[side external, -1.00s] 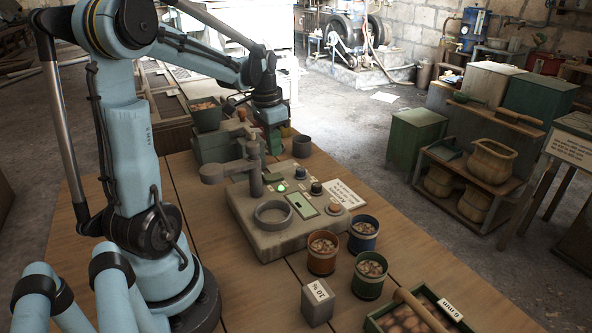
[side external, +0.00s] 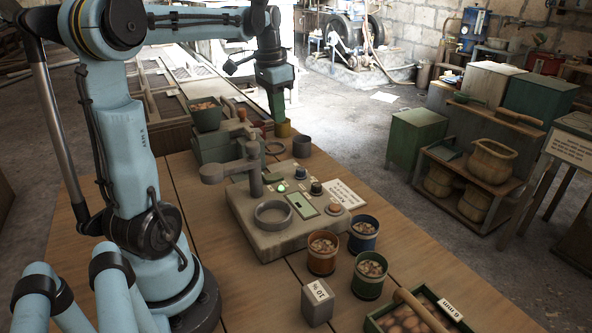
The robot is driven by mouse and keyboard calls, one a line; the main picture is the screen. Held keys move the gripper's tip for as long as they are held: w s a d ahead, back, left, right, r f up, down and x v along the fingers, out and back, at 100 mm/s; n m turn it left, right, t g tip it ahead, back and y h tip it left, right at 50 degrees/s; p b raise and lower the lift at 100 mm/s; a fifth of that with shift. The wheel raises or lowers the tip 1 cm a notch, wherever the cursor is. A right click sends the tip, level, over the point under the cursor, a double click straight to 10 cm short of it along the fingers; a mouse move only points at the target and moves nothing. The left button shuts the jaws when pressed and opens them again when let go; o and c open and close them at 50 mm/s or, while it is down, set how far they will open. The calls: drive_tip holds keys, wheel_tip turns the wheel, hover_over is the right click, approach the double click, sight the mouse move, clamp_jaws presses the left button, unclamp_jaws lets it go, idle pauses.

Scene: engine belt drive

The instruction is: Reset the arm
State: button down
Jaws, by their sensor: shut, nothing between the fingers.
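My gripper (side external: 278,114) points down at the far side of the wooden table (side external: 215,290). Its green fingers are shut with nothing visible between them. They appear just above or in front of a small brass-coloured cylinder (side external: 283,130); I cannot tell the exact gap. My upper arm is raised, with the forearm reaching roughly level across the top of the view.
A grey machine base (side external: 265,243) with a round ring, post and lit green button stands mid-table. Behind it are a green block machine with hopper (side external: 207,116) and a dark cup (side external: 302,146). In front are several small pots (side external: 322,262), a labelled grey block (side external: 317,305) and a green tray (side external: 455,318).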

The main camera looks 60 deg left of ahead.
drive_tip(key=s+d+f+t, duration=0.1)
drive_tip(key=d+f+t, duration=0.2)
drive_tip(key=d, duration=0.8)
drive_tip(key=s+d+f+t, duration=0.1)
drive_tip(key=d+f+t, duration=0.2)
drive_tip(key=d, duration=0.9)
drive_tip(key=shift+s+f, duration=0.3)
drive_tip(key=shift+f, duration=0.05)
